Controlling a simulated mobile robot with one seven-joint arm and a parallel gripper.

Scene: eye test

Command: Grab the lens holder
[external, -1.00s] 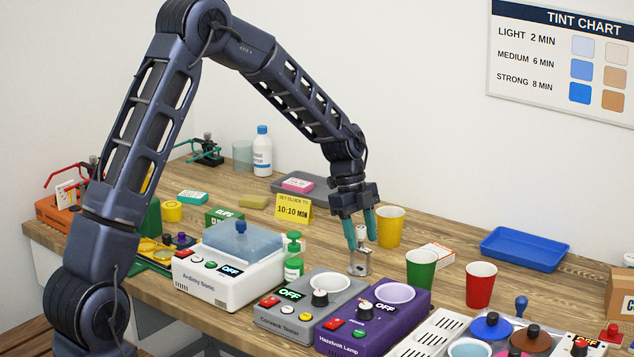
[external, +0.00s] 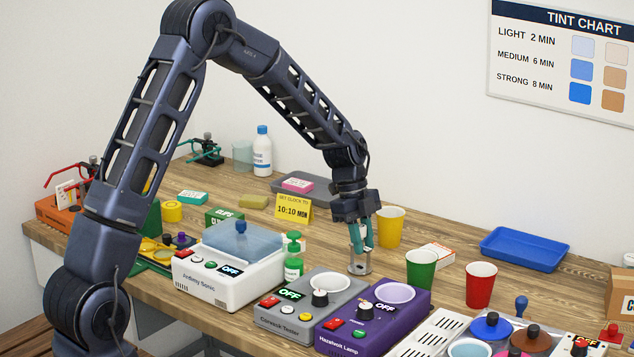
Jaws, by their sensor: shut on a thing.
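The lens holder (external: 359,267) is a small grey metal piece with an upright post, standing on the wooden bench behind the grey tester. My gripper (external: 362,244) points down over it, with its teal fingers shut on the upper part of the post. The fingers hide part of the post. The base shows below the fingertips and appears to rest on the bench.
A yellow cup (external: 391,227) stands close behind right of my gripper, and a green cup (external: 421,270) stands to the right. The grey tester (external: 311,305) and purple lamp box (external: 373,318) are in front. A green pump bottle (external: 293,260) is at left. A blue tray (external: 524,249) lies far right.

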